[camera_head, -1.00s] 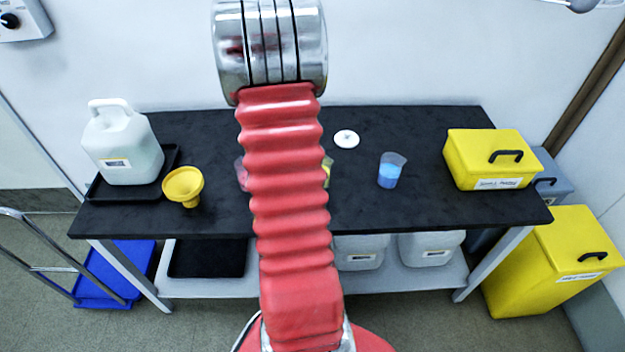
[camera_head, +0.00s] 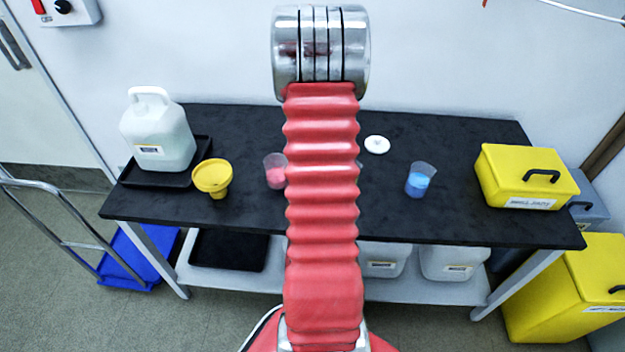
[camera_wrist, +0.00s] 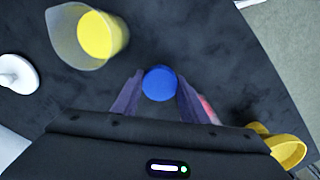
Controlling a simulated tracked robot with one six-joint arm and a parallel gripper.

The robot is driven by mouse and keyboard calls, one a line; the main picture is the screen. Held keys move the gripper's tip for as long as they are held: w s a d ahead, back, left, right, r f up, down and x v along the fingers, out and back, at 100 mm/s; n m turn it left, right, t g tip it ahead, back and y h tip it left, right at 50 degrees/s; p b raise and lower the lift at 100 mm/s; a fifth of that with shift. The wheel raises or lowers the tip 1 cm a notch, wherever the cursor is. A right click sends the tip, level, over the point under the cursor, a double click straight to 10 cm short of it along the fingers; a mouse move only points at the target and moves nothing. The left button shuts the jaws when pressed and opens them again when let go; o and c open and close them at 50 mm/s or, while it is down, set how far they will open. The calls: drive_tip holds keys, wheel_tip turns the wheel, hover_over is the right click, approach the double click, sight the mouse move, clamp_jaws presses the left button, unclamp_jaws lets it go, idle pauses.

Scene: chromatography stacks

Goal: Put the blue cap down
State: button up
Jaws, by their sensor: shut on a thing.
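The blue cap (camera_wrist: 160,84) is round and sits between the two fingers of my gripper (camera_wrist: 158,92) in the wrist view. My gripper is shut on it, with a finger on either side. The cap is over the black bench top (camera_wrist: 215,45); how high above it I cannot tell. In the head view my red arm covers the middle of the bench (camera_head: 245,135), and neither the cap nor the gripper shows there.
A beaker of yellow liquid (camera_wrist: 98,36) and a white disc (camera_wrist: 18,73) are left of the gripper. A yellow funnel (camera_head: 212,178), pink beaker (camera_head: 274,170), blue beaker (camera_head: 420,180), white jug (camera_head: 158,138) and yellow box (camera_head: 525,177) stand on the bench.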

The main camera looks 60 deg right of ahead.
drive_tip(key=shift+f, duration=0.15)
drive_tip(key=shift+f, duration=1.8)
drive_tip(key=shift+f, duration=0.5)
drive_tip(key=shift+s+a+f, duration=0.1)
drive_tip(key=shift+f, duration=0.1)
drive_tip(key=o, duration=1)
drive_tip(key=shift+c, duration=0.2)
drive_tip(key=shift+o, duration=0.6)
drive_tip(key=shift+r, duration=0.55)
wheel_tip(320, 180, up, 12)
drive_tip(key=shift+r, duration=0.2)
